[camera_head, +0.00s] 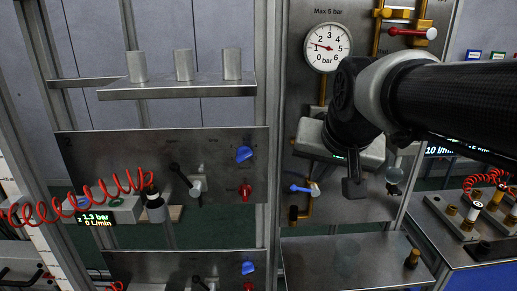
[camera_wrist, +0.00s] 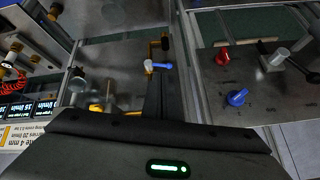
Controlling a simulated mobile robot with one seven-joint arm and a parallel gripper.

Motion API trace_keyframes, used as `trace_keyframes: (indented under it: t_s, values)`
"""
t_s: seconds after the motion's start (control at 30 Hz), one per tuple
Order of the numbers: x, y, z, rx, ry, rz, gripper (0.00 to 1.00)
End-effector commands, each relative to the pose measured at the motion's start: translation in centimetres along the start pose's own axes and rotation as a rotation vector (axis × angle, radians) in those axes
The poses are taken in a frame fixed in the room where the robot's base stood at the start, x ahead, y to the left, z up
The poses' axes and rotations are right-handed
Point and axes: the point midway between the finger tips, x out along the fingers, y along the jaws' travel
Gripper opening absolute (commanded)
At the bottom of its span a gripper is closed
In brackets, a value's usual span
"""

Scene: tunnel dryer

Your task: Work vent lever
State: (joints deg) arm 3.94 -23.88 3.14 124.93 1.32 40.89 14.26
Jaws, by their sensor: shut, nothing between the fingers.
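A small lever with a blue handle (camera_head: 302,188) sits on the brass pipe of the right steel panel, below the pressure gauge. It shows in the wrist view (camera_wrist: 158,66) just beyond my fingertips. A red-handled lever (camera_head: 408,32) sits on a brass valve at the panel's top right. I cannot read which one is the vent lever. My gripper (camera_head: 353,189) is shut and empty, in front of the panel, right of the blue lever in the head view. In the wrist view my fingers (camera_wrist: 156,95) point toward the blue lever; I cannot tell whether they touch it.
The round gauge (camera_head: 328,47) is above my wrist. A steel shelf (camera_head: 345,262) lies below my gripper. The left panel (camera_head: 110,160) carries a black-handled valve (camera_head: 182,175), a blue knob (camera_head: 244,154) and a red knob (camera_head: 245,192). A red coiled hose (camera_head: 85,195) hangs at left.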

Motion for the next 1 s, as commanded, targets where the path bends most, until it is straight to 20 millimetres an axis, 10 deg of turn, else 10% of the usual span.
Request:
trace_keyframes:
  t_s: [1.0]
  values:
    - [14.2,-1.1,-1.8,0.019,0.01,-0.003,0.0]
